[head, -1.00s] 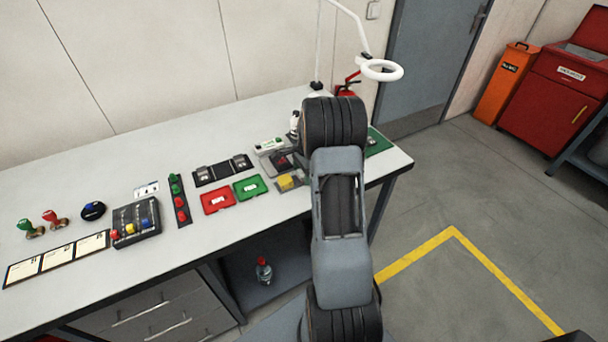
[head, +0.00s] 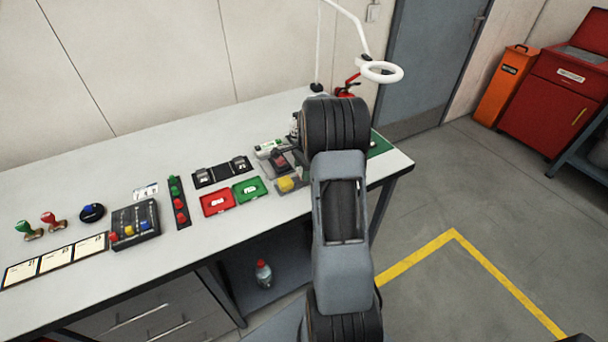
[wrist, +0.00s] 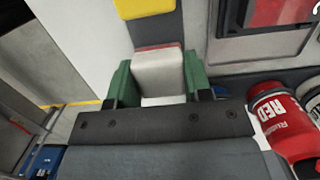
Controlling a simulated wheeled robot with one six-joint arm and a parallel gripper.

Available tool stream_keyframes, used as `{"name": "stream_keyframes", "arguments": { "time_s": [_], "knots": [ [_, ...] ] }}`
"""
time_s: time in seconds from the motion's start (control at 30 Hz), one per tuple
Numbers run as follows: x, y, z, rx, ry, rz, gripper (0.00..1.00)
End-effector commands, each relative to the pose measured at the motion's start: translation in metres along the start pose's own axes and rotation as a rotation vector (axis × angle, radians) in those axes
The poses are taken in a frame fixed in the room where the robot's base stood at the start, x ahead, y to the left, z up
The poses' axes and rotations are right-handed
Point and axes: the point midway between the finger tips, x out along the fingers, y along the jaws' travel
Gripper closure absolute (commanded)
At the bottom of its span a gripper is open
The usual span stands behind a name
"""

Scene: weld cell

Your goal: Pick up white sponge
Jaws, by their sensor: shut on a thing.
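In the wrist view, a white block with a reddish far edge, which looks like the white sponge (wrist: 158,78), sits between the two green fingers of my gripper (wrist: 158,66). The fingers touch its left and right sides and are shut on it. Its lower end is hidden by the dark gripper body. In the head view my arm hides the sponge and most of the gripper, at the right end of the workbench. I cannot tell how high the sponge is held.
A yellow block (head: 287,184) lies on the workbench (head: 240,222) just left of my arm, and it also shows in the wrist view (wrist: 143,7). Red (head: 217,201) and green (head: 249,189) trays lie further left.

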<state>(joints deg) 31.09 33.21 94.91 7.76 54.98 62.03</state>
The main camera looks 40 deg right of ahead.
Motion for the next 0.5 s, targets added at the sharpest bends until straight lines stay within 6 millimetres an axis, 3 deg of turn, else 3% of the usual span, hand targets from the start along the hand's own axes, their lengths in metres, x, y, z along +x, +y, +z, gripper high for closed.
{"name": "stream_keyframes", "arguments": {
  "time_s": [0.07, 0.37, 0.5],
  "knots": [
    [-0.013, -0.001, 0.001, -0.001, 0.003, -0.005, 0.8],
    [-0.072, 0.051, 0.025, 0.0, 0.003, -0.007, 0.8],
    [-0.081, 0.08, 0.036, 0.001, 0.003, -0.005, 0.8]
  ]
}}
